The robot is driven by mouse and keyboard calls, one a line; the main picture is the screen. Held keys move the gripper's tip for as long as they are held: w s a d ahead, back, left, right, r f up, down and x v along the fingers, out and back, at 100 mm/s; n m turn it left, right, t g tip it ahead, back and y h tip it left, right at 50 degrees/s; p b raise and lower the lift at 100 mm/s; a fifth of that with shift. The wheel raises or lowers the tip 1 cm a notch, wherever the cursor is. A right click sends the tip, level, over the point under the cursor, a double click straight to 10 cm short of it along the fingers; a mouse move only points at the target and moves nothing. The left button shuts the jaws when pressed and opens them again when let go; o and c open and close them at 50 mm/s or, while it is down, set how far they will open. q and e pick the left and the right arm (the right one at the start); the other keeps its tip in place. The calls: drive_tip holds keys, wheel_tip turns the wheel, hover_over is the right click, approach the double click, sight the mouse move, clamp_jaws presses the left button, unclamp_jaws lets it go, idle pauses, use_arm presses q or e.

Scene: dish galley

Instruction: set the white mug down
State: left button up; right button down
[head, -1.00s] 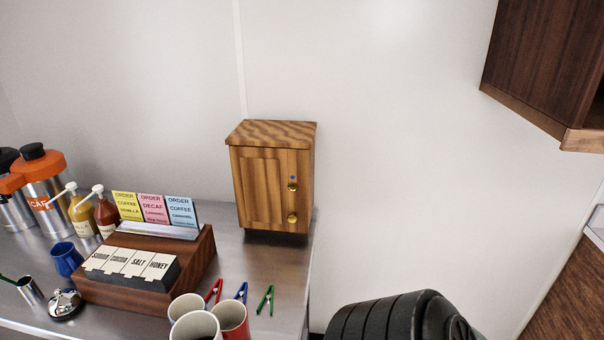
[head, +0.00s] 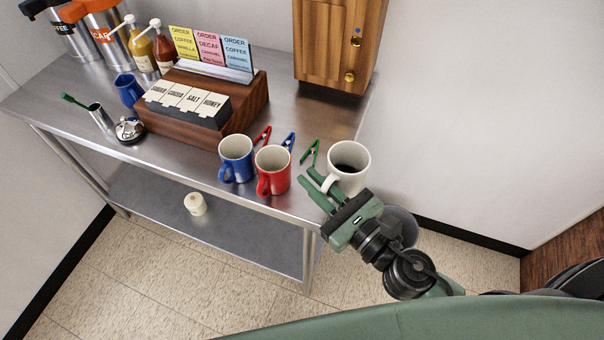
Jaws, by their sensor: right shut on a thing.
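The white mug (head: 359,158) with dark liquid inside is upright at the right front corner of the steel counter (head: 335,120). My right gripper (head: 319,185) reaches in from the lower right. It is shut on the white mug at its handle side; the fingers partly hide the handle. The mug overlaps the counter's right edge in the head view, and I cannot tell whether its base touches the top. My left gripper is not in view.
A red mug (head: 273,174) and a blue mug (head: 236,160) stand left of the white mug. Red, blue and green clips (head: 311,150) lie behind them. A wooden condiment box (head: 246,105) and a wooden cabinet (head: 325,45) stand farther back. Bare counter shows before the cabinet.

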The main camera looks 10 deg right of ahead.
drive_tip(key=a+f+n+g+y+b, duration=0.1)
drive_tip(key=f+b, duration=0.1)
drive_tip(key=a+f+n+g+y+b, duration=0.1)
drive_tip(key=f+y, duration=0.1)
drive_tip(key=w+a+f+n+g+y+b, duration=0.1)
drive_tip(key=f+n+g+y+b, duration=0.1)
drive_tip(key=f, duration=0.1)
drive_tip(key=shift+a+b, duration=0.2)
drive_tip(key=shift+b, duration=0.15)
idle(0.4)
drive_tip(key=shift+f+b, duration=0.65)
drive_tip(key=c, duration=1.4)
unclamp_jaws()
drive_tip(key=shift+s+d+f, duration=0.1)
